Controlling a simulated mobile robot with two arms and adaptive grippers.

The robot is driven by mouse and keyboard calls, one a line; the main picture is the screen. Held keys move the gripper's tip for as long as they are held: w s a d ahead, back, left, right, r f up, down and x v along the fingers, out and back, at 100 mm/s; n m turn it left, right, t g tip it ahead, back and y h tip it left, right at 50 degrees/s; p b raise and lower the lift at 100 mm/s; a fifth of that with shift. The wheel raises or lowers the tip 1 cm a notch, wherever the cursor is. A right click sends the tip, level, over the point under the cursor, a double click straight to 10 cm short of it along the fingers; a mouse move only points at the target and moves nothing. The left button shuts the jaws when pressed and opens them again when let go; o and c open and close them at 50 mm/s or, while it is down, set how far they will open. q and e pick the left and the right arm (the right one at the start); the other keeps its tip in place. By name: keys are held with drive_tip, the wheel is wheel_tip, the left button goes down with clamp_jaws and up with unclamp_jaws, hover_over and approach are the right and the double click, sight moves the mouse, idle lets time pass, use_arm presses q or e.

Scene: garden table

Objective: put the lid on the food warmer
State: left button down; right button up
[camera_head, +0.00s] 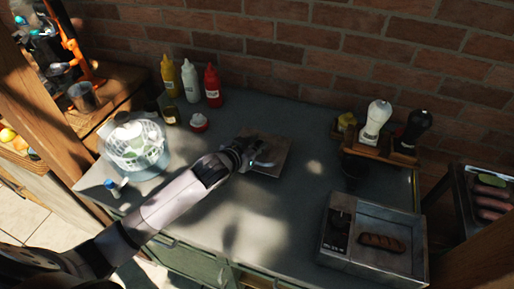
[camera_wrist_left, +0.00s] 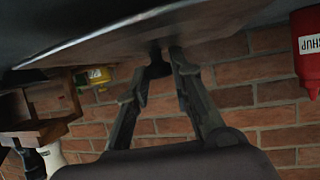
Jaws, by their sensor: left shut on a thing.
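The lid (camera_head: 276,149) is a flat, square grey metal plate lying at the middle of the counter. My left gripper (camera_head: 248,157) reaches it from the left and is shut on its handle (camera_head: 265,159). In the left wrist view, the fingers (camera_wrist_left: 165,60) come together at the grey lid (camera_wrist_left: 120,40); the exact contact is dark. I cannot tell whether the lid touches the counter. The food warmer (camera_head: 342,262) is an open metal box at the front right, with a sausage (camera_head: 382,242) in its right compartment. My right gripper is out of view.
A wooden rack with a white shaker (camera_head: 376,120) and a black one (camera_head: 413,130) stands behind the warmer. Sauce bottles (camera_head: 191,82) stand at the back left, and a white basket (camera_head: 136,145) at the left. The counter between lid and warmer is mostly clear.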

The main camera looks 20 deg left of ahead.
use_arm(q)
drive_tip(key=shift+f, duration=1.1)
drive_tip(key=c, duration=1.4)
unclamp_jaws()
drive_tip(key=shift+f, duration=0.1)
